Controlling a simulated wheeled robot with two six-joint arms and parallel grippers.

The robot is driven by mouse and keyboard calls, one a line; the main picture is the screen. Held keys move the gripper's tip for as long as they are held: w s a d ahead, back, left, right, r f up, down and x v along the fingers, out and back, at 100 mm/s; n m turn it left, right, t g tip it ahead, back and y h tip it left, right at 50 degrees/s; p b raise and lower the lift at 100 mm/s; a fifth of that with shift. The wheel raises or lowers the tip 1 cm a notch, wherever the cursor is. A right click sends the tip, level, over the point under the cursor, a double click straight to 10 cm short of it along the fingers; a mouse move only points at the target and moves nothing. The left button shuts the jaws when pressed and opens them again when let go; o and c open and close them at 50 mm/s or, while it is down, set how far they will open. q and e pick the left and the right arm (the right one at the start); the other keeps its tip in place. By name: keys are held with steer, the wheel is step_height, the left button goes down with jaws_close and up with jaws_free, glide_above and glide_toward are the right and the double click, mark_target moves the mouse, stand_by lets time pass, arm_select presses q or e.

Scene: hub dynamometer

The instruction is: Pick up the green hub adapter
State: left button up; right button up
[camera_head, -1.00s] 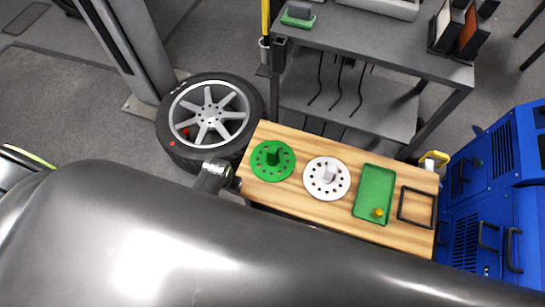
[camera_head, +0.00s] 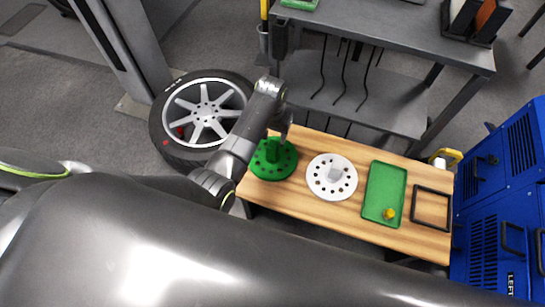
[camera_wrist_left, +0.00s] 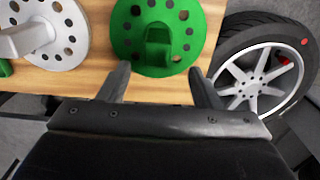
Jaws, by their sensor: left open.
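The green hub adapter (camera_head: 281,164), a round disc with holes and an upright block, lies on the left end of the wooden table. In the left wrist view the green hub adapter (camera_wrist_left: 180,50) lies just beyond my left gripper (camera_wrist_left: 160,82), whose two fingers are apart with nothing between them. In the head view my left gripper (camera_head: 284,124) is at the far side of the green adapter, partly hidden by its own arm. My right gripper is not in view.
A white hub adapter (camera_head: 322,186) lies right of the green one, then a green tray (camera_head: 375,205) with a yellow piece and a black frame (camera_head: 447,210). A grey shelf cart (camera_head: 400,50) stands behind.

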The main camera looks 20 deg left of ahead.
mark_target(272, 144)
arm_select(q)
step_height(272, 144, down, 6)
steer(key=shift+r+b, duration=0.15)
steer(key=shift+b, duration=0.55)
steer(key=f, duration=0.1)
steer(key=f+b, duration=0.1)
steer(key=shift+s+d+f, duration=0.1)
steer(key=shift+d+f, duration=0.1)
steer(key=shift+f, duration=0.2)
steer(key=shift+f+b, duration=0.3)
steer(key=shift+f, duration=0.45)
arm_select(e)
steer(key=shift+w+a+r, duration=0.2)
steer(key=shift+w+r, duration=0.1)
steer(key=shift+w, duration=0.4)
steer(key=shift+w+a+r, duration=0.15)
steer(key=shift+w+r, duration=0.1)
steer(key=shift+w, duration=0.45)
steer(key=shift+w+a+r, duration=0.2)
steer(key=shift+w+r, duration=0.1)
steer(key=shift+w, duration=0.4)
arm_select(q)
steer(key=shift+c, duration=0.5)
jaws_close()
